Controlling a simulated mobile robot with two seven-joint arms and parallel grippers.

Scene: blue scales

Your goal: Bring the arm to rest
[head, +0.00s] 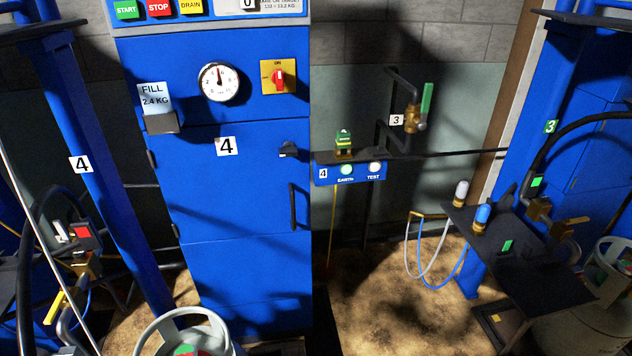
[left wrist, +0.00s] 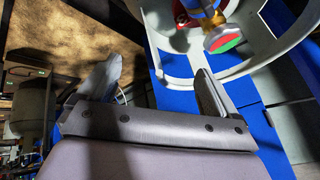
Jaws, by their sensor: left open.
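My left gripper (left wrist: 158,68) shows in the left wrist view, its two grey fingers spread apart with nothing between them. Beyond the fingertips is the pale collar of a gas cylinder (left wrist: 172,68), with a valve and a red and green disc (left wrist: 222,40) inside it. The fingers appear apart from the valve; whether one touches the collar I cannot tell. In the head view a cylinder's pale collar (head: 150,334) stands at the bottom left, cut by the frame edge. Neither gripper shows in the head view, and my right gripper is in no view.
The blue scale cabinet marked 4 (head: 240,215) has a dial (head: 220,82), a yellow switch plate (head: 278,77) and a door handle (head: 293,207). A blue post (head: 75,130) stands left. A dark shelf (head: 535,280) juts out right. Sandy floor (head: 385,310) is open between.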

